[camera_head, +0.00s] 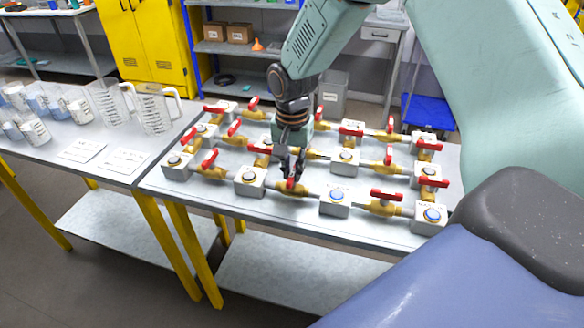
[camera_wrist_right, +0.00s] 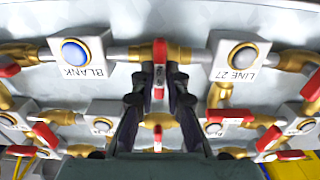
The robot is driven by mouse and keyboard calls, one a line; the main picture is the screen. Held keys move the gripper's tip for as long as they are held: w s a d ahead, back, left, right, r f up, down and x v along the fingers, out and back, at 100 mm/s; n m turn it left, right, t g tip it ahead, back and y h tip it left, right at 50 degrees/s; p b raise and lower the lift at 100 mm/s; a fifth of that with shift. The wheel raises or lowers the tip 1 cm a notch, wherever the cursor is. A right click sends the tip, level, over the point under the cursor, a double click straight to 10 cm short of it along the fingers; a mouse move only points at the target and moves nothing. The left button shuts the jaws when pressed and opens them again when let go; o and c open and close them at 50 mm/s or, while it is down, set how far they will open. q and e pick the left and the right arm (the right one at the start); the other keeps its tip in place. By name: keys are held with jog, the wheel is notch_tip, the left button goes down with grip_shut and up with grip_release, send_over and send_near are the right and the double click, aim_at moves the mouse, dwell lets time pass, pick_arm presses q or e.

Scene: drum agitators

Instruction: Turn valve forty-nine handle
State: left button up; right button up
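A valve with a brass body and a red handle (camera_wrist_right: 160,62) sits in the front row of pipes, between two white boxes. In the right wrist view the handle points along the picture's vertical, across its pipe. A small label on it is too small to read. My right gripper (camera_wrist_right: 160,88) is over this valve, with one dark finger on each side of the handle and a narrow gap between them. In the head view the right gripper (camera_head: 291,166) points down at the same valve and partly hides it. My left gripper is not in view. I cannot read any number forty-nine.
A box marked BLANK (camera_wrist_right: 75,52) and one marked LINE 27 (camera_wrist_right: 238,55) flank the valve. Several other red-handled valves stand close around on the table (camera_head: 270,215). Measuring jugs (camera_head: 155,112) stand on the left table. A yellow cabinet (camera_head: 148,40) is behind.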

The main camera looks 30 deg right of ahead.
jog(key=shift+r, duration=0.1)
grip_shut()
jog(key=n+p, duration=0.3)
jog(key=shift+r+n, duration=0.15)
jog(key=shift+n, duration=0.25)
jog(key=n+p, duration=0.2)
jog(key=n, duration=0.2)
jog(key=shift+w, duration=0.1)
jog(key=n+p, duration=0.1)
jog(key=n, duration=0.8)
jog(key=shift+w+n, duration=0.1)
jog(key=shift+n, duration=0.6)
jog(key=o, duration=0.6)
grip_release()
jog(key=shift+s, duration=0.2)
